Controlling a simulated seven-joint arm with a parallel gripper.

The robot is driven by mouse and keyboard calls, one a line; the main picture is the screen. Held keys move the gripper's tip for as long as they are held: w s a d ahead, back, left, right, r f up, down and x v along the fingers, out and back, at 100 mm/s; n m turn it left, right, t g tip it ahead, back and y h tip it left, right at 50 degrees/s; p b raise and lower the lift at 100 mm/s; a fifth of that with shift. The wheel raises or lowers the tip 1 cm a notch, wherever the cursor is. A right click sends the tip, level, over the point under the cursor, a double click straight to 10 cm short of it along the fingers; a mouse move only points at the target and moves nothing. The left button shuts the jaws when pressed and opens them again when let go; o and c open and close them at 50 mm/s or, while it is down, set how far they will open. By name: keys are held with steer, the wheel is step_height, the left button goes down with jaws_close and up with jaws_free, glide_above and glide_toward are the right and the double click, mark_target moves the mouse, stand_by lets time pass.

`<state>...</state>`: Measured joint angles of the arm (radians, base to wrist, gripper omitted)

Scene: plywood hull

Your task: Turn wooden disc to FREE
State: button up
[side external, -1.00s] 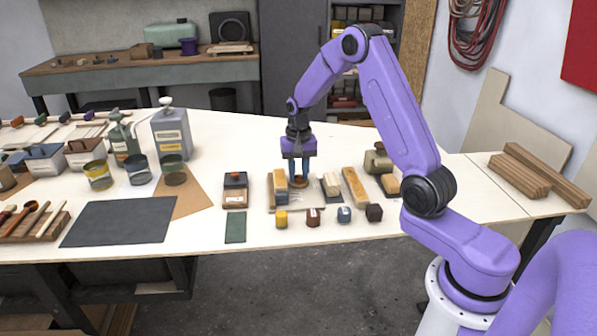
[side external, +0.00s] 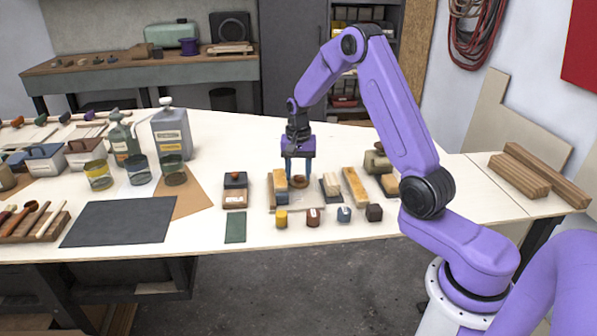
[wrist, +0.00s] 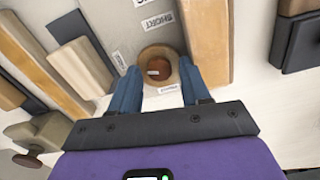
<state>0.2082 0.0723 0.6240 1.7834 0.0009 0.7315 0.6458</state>
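The wooden disc (side external: 300,182) is a small round brown piece on a pale board (side external: 318,204) near the front of the table. In the wrist view the disc (wrist: 158,52) has a darker reddish-brown centre with a small pale mark. Labels lie around it; one reads SHORT (wrist: 157,21), and a small one (wrist: 168,89) below the disc is too small to read surely. I cannot tell which label the disc points to. My gripper (side external: 298,177) points down over the disc. Its blue fingers (wrist: 160,78) are open, one on each side of the disc, with gaps visible.
Wooden blocks (side external: 280,181) (side external: 355,187) stand close on both sides of the disc. A dark mat (side external: 120,222) lies to the left.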

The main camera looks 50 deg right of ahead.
mark_target(298, 176)
stand_by(0.3)
steer(key=n, duration=0.5)
steer(key=shift+n, duration=0.3)
steer(key=n, duration=1.6)
step_height(298, 176, up, 17)
steer(key=s+a+f+n, duration=0.1)
steer(key=s+a+f, duration=0.1)
steer(key=s+a, duration=1.8)
